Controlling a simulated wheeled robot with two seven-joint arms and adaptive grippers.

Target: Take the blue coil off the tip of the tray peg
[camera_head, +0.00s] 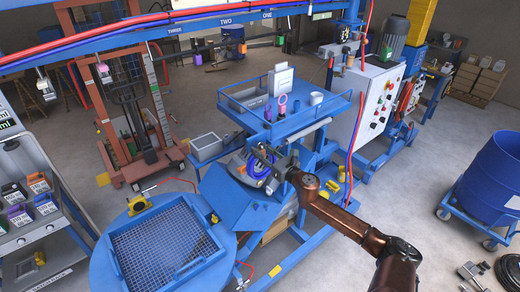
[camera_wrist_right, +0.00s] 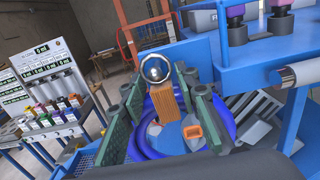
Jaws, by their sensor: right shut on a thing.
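The blue coil (camera_head: 258,173) hangs below the front edge of the blue tray (camera_head: 312,123) in the head view. In the right wrist view the coil (camera_wrist_right: 222,136) curves behind and between the green finger pads. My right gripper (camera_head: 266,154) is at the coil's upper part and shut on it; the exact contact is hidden. My left gripper is out of view.
A sloped blue plate (camera_head: 236,202) lies below the coil. A mesh-topped round table (camera_head: 165,243) is at front left. A white control cabinet (camera_head: 372,105) stands right of the tray.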

